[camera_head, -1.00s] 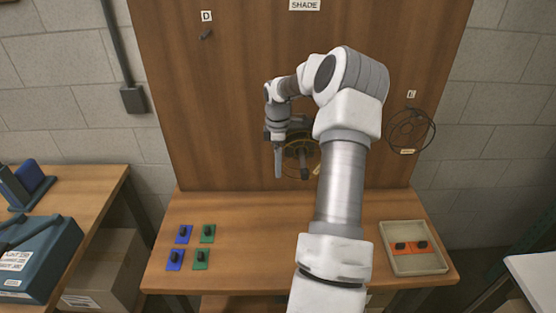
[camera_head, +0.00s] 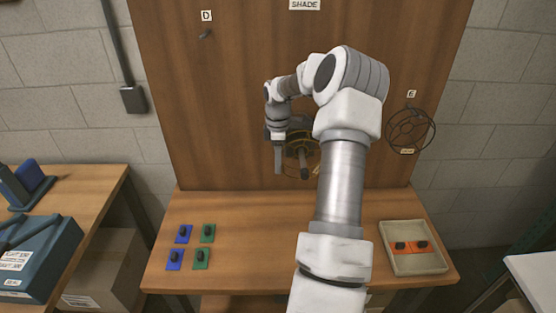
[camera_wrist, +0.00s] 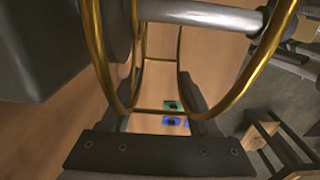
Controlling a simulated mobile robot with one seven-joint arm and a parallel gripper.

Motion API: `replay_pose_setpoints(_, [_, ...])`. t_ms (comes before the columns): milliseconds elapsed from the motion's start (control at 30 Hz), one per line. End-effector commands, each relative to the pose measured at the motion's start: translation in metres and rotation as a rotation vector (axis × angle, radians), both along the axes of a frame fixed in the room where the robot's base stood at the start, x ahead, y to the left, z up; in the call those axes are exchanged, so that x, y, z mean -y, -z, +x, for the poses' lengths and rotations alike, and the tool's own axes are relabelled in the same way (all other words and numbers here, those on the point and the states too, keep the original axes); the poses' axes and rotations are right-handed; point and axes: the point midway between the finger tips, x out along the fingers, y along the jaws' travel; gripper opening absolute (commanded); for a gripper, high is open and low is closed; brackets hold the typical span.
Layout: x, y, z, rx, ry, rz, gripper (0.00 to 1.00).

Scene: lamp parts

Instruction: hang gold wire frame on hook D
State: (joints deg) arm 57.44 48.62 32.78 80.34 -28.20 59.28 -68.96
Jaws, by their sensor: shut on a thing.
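The gold wire frame (camera_head: 315,143) is at my gripper (camera_head: 291,165), in front of the lower middle of the wooden board; my arm hides much of it. In the wrist view gold wire hoops (camera_wrist: 258,72) curve close to the camera, and a thin crosswire runs between the fingers of my gripper (camera_wrist: 160,100). The gripper is shut on the frame. Hook D (camera_head: 205,35) is a small dark peg under its D label at the board's upper left, up and left of the gripper. It holds nothing.
A dark wire frame (camera_head: 410,130) hangs under label E at right. On the table (camera_head: 250,260) are blue (camera_head: 184,233) and green plates (camera_head: 208,233) at left and a tray (camera_head: 418,268) with orange plates at right. A grey rod (camera_wrist: 200,13) crosses the wrist view; I cannot tell what it is.

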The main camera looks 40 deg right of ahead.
Motion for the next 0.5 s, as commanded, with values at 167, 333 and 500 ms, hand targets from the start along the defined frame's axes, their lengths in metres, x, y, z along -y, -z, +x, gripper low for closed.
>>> replay_pose_setpoints(167, [-0.001, 0.0, -0.001, 0.0, 0.0, 0.0, 0.0])
replay_pose_setpoints(333, [-0.004, -0.001, -0.005, -0.001, 0.0, -0.001, 0.0])
replay_pose_setpoints(500, [-0.009, 0.0, -0.01, -0.001, -0.001, -0.001, 0.0])
